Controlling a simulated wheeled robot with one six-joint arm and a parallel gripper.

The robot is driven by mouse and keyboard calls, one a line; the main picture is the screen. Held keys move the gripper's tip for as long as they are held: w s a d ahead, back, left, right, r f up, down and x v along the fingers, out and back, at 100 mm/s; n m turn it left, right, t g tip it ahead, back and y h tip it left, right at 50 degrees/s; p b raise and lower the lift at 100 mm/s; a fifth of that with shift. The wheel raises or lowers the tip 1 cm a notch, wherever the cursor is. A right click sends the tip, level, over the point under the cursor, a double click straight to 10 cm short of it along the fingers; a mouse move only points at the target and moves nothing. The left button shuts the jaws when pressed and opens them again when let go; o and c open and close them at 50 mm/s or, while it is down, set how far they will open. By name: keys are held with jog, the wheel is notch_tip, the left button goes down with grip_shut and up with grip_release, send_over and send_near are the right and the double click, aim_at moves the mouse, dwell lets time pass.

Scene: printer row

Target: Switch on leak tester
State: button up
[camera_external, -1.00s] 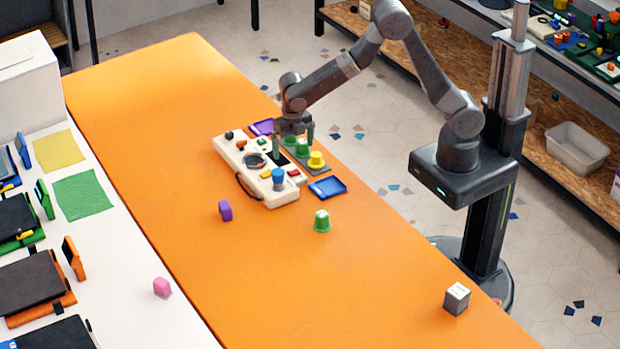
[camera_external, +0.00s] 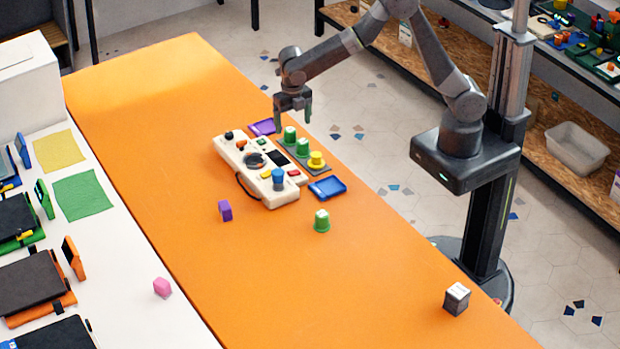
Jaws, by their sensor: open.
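A cream-coloured device (camera_external: 228,150), which I take to be the leak tester, lies on the orange table. It has a round dark dial (camera_external: 255,161), a dark screen (camera_external: 277,158), a blue knob (camera_external: 278,178), and small orange, red, yellow and green controls on top. A dark cable or handle loops at its left side. Whether it is on cannot be told. My gripper (camera_external: 292,117) is open and empty, fingers down, in the air above the far right part of the device and the grey tray. It touches nothing that I can see.
A purple tray (camera_external: 262,127) and a blue tray (camera_external: 328,187) lie near. A green cup (camera_external: 321,222), purple block (camera_external: 225,210) and grey cube (camera_external: 456,298) stand apart. The front table is mostly clear.

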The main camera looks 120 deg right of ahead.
jog(key=c, duration=0.7)
jog(key=shift+f+m+b, duration=0.15)
jog(key=shift+m+b, duration=0.15)
jog(key=shift+b, duration=0.05)
jog(key=c, duration=0.4)
jog(key=shift+f+m+b, duration=0.3)
jog(key=shift+m+b, duration=0.6)
jog(key=shift+m, duration=0.1)
grip_shut()
jog(key=m+b, duration=0.3)
jog(key=m, duration=0.2)
jog(key=s+f+m+t+b, duration=0.1)
jog(key=m+b, duration=0.2)
jog(key=m, duration=0.2)
jog(key=m+t+b, duration=0.1)
jog(key=m+b, duration=0.2)
jog(key=m, duration=0.2)
jog(key=shift+s+f, duration=0.2)
jog(key=shift+f, duration=0.05)
